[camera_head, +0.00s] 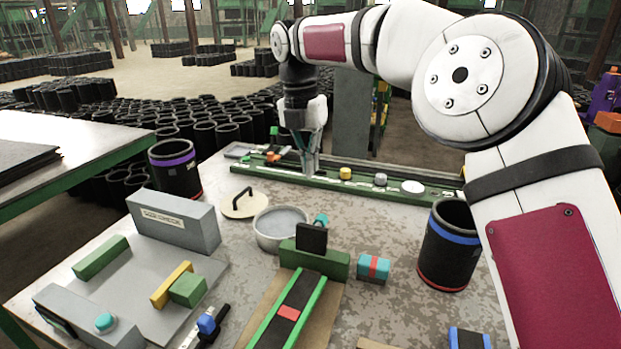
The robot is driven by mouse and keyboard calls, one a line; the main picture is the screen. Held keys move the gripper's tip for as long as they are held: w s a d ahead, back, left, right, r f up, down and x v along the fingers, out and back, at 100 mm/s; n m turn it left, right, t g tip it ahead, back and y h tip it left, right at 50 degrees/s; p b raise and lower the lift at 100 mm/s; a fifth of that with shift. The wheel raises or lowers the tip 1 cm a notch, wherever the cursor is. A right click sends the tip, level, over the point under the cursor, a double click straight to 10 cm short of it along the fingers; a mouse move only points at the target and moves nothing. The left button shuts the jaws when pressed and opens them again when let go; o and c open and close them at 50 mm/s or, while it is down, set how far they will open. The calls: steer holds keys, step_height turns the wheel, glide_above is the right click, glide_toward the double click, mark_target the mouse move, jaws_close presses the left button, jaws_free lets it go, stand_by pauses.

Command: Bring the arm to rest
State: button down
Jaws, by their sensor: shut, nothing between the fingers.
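My arm reaches in from the right and arches over the worktable (375,225). My gripper (310,170) hangs pointing down near the table's far edge, in front of or above the long green rail (335,180). Its fingers look closed with nothing in them. The exact gap between the fingertips and the rail cannot be told.
A black sleeve with a blue band (447,245) stands by my arm; another with a purple band (174,168) stands at the left. A grey pan (281,236), a round lid (243,206), a grey fixture (175,222) and a green-edged track (290,310) crowd the table's middle and left.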

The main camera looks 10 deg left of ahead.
steer(key=shift+r, duration=0.25)
